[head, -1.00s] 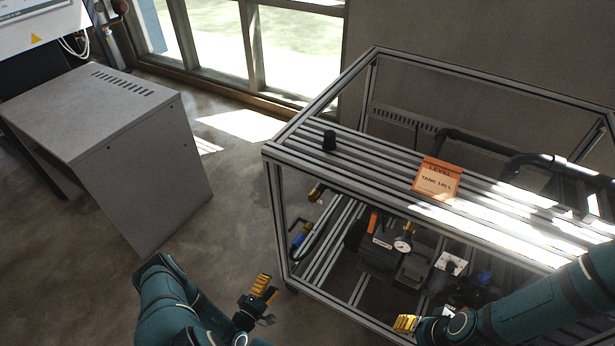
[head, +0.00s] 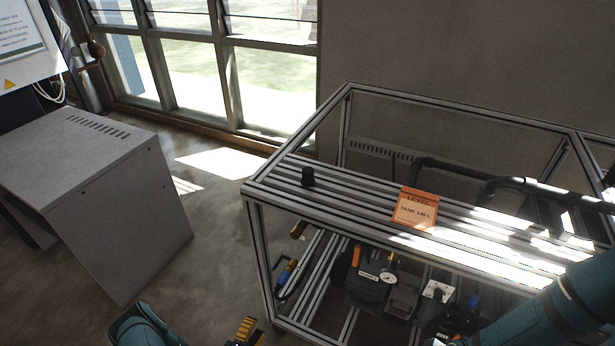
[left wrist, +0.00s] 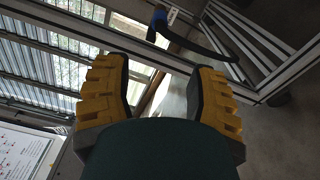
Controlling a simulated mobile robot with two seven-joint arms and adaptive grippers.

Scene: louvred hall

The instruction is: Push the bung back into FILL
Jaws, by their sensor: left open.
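A small black bung-like plug (head: 308,177) stands upright on the slatted aluminium top of the rig (head: 355,188), near its left end. No opening marked FILL can be made out. My left gripper (head: 246,331) is low in the head view, partly cut off by the bottom edge, outside the rig's front left corner and well apart from the plug. In the left wrist view its two yellow-padded fingers (left wrist: 160,68) are spread, with nothing between them. My right arm (head: 565,315) enters at the lower right; its gripper is out of view.
An orange sign reading LEVEL, TANK 140 L (head: 415,208) stands on the slats. A gauge (head: 387,277) and dark fittings sit inside the frame below. A black hose (left wrist: 190,40) with a blue part shows in the left wrist view. A grey cabinet (head: 95,205) stands left; floor lies between.

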